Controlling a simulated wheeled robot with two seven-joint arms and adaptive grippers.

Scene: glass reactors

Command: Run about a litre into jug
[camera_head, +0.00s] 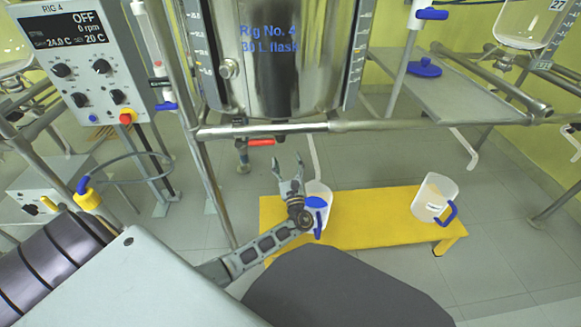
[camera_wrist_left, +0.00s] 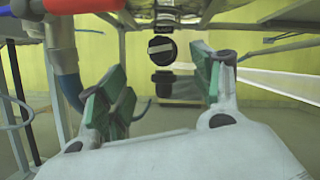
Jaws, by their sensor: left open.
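The steel 30 L flask of Rig No. 4 (camera_head: 285,60) hangs in its frame. Below it is a drain valve with a red handle (camera_head: 260,142). A red part (camera_wrist_left: 82,5) shows at the top left of the left wrist view, with a round black knob (camera_wrist_left: 162,50) ahead between the fingers. A clear jug with a blue handle (camera_head: 320,190) stands on the yellow bench, partly hidden by my left gripper. A second jug (camera_head: 432,203) stands at the bench's right end. My left gripper (camera_head: 288,166) is open and empty, just below and right of the red handle.
The low yellow bench (camera_head: 370,215) stands on the tiled floor, clear between the jugs. A steel frame bar (camera_head: 370,125) crosses above it. The control box (camera_head: 80,60), reading OFF, is at left. A grey shelf (camera_head: 450,90) with a blue lid (camera_head: 425,68) is at right.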

